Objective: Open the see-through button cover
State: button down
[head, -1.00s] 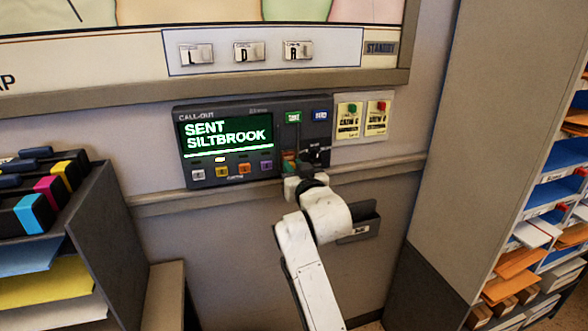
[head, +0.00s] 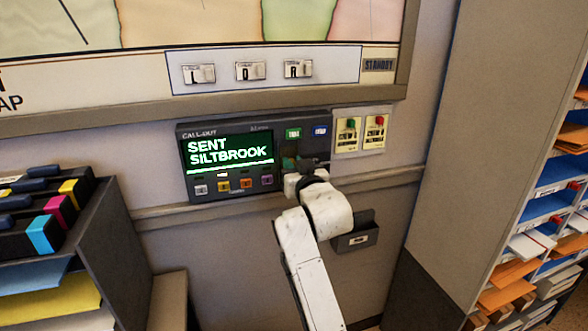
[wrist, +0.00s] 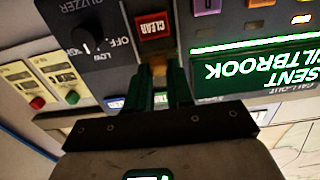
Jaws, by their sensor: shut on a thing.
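The call-out panel (head: 225,196) hangs on the wall, its green screen reading SENT SILTBROOK. In the wrist view the panel is upside down, with a red CLEAR button (wrist: 153,26) just beyond my fingertips. My gripper (wrist: 159,78) has dark green fingers pointing at the panel. Between their tips is a small tan, glassy-looking piece, apparently part of the see-through button cover (wrist: 158,61). My gripper is shut on it. The cover's outline is hard to make out, and I cannot tell how far it is raised. In the head view my white wrist hides the panel's lower right.
A buzzer knob (wrist: 86,39) is beside the CLEAR button. Two cream switch plates (head: 361,130) are right of the panel. A small dark wall holder (head: 356,236) hangs below. A file rack (head: 95,240) stands left, and a pigeonhole shelf (head: 550,190) stands right.

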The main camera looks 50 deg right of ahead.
jog(key=shift+r, duration=0.25)
jog(key=c, duration=1)
grip_release()
jog(key=b+v, duration=0.1)
jog(key=v, duration=1)
jog(key=shift+d, duration=0.15)
